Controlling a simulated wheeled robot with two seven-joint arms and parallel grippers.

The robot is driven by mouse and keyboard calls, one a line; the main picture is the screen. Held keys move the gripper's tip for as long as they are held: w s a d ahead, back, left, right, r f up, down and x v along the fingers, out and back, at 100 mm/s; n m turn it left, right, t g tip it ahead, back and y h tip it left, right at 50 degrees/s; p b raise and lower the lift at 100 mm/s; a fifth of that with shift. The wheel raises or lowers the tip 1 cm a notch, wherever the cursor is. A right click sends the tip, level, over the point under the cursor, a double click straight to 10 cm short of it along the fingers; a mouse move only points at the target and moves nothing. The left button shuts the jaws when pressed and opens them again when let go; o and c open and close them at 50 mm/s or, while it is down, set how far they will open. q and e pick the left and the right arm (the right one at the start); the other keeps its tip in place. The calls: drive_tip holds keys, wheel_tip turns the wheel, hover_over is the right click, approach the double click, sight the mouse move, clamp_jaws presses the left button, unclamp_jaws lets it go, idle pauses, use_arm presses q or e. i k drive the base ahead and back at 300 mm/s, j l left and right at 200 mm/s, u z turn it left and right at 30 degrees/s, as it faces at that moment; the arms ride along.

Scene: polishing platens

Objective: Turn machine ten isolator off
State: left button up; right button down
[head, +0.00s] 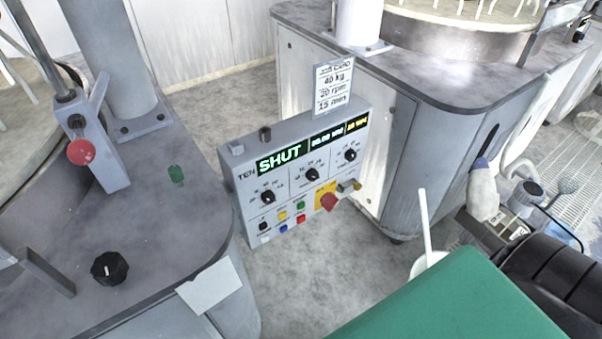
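The control box of machine ten (300,165) stands in the middle of the head view, marked TEN. Its display (282,159) reads SHUT in green. The isolator is a red handle (328,202) on a yellow plate (322,189) at the lower right of the box face; the handle looks tilted, but I cannot read its on or off marks. A small grey and yellow part (349,186) sits just right of it. Neither of my grippers can be made out in this view, and nothing touches the isolator.
A card (333,84) stands above the box. Three dials, several coloured buttons and a red knob (81,152) on the left machine are nearby. A green surface (450,305) and a white pot with a stick (424,225) are in front. Grey floor (300,290) shows below the box.

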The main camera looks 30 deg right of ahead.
sight(329, 201)
drive_tip(key=z, duration=1.2)
